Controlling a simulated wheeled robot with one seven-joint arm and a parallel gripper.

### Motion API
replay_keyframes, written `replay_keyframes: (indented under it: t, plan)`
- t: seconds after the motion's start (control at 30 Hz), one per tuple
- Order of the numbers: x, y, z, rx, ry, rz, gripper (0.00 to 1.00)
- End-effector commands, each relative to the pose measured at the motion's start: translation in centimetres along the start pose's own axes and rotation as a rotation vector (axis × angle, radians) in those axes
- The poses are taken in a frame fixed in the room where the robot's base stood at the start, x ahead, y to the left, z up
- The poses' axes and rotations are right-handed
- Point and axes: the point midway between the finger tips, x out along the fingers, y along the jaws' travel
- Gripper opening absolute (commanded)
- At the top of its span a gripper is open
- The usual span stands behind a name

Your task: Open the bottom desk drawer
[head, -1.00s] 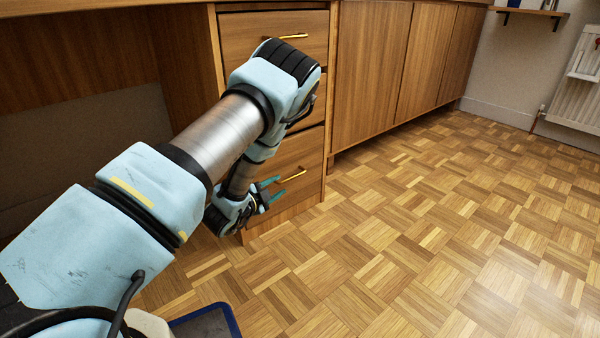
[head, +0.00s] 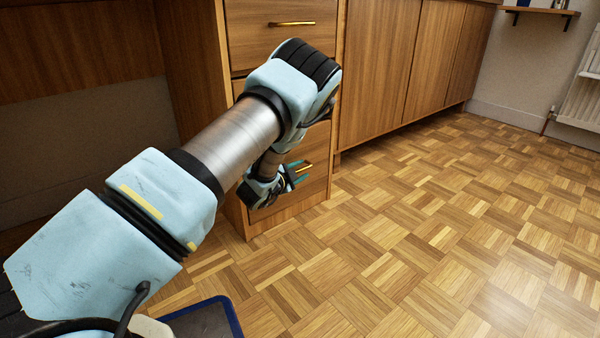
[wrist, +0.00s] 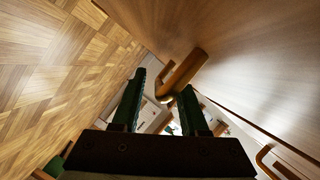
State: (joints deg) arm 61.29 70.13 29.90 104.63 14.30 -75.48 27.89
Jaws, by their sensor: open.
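The bottom desk drawer (head: 317,160) is a wooden front low in the desk's drawer stack, and it looks closed. Its handle (head: 305,168) is a slim brass-coloured bar, partly hidden by my gripper in the head view. My gripper (head: 300,173) is open in front of that drawer, at handle height. In the wrist view, the handle (wrist: 184,72) lies at the fingertips, with its near end in the gap between the two green fingers (wrist: 162,85). The fingers are not closed on it. The drawer front (wrist: 255,55) fills the upper right there.
The top drawer (head: 270,40) with its handle (head: 291,23) is above; my arm hides much of the middle drawer. Cabinets (head: 400,70) stand to the right. The parquet floor (head: 430,230) is clear. A dark blue-edged object (head: 215,318) is at the bottom.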

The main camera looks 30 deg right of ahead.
Motion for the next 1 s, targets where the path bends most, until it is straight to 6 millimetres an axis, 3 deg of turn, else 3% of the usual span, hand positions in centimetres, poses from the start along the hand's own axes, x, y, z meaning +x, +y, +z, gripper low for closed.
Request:
replay_keyframes:
  t: [0.03, 0.43, 1.0]
  plan:
    - [-0.02, -0.01, 0.0, 0.0, 0.0, 0.0, 0.43]
    - [-0.04, 0.01, 0.01, 0.0, 0.0, 0.0, 0.0]
    - [-0.06, 0.03, 0.03, 0.0, 0.0, 0.0, 0.0]
